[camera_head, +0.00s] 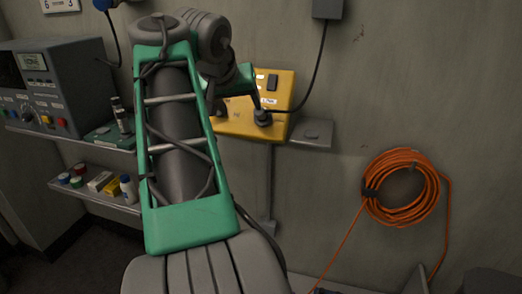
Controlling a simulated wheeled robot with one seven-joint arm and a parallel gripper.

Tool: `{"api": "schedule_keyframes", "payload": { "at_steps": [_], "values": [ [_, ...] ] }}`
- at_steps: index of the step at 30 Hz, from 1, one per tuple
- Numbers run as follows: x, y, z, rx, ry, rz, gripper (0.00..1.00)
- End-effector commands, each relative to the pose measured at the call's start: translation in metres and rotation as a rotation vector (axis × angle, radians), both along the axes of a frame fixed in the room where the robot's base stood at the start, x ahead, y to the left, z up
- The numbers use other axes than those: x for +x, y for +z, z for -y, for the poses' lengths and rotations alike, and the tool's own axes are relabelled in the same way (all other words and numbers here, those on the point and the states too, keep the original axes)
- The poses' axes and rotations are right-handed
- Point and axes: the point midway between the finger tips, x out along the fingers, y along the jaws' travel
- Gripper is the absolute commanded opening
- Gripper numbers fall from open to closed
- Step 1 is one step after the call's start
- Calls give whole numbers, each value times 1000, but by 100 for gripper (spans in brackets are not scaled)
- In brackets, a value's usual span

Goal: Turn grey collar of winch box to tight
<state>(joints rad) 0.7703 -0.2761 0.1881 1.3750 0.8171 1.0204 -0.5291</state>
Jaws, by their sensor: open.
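The yellow winch box (282,88) is fixed to the wall, at the middle of the head view, partly hidden behind my arm. A dark grey round collar (263,117) is on its front at the lower right, where a black cable comes in. My gripper (257,103) is small and dark at the end of the green wrist. It is open, just above the collar in the picture. I cannot tell whether it touches the collar. Any tight mark is too small to read.
A grey shelf plate (312,134) juts out right of the box. A coil of orange hose (375,205) hangs on the wall at right. A grey instrument (62,85) and shelves with small bottles (129,188) stand at left. The wall above the coil is bare.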

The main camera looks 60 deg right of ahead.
Motion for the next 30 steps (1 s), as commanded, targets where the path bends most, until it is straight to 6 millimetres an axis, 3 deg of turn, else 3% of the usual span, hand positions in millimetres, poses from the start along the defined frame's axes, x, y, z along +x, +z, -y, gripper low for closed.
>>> {"api": "schedule_keyframes", "payload": {
  "at_steps": [1, 4, 16, 26, 30],
  "values": [
    [-16, -7, 11, -11, -49, 12, 66],
    [-31, -2, 21, -21, -94, 21, 66],
    [-25, -46, 68, -21, -98, 23, 66],
    [-23, -49, 75, -22, -96, 24, 66],
    [-23, -49, 75, -22, -95, 24, 57]
  ]
}}
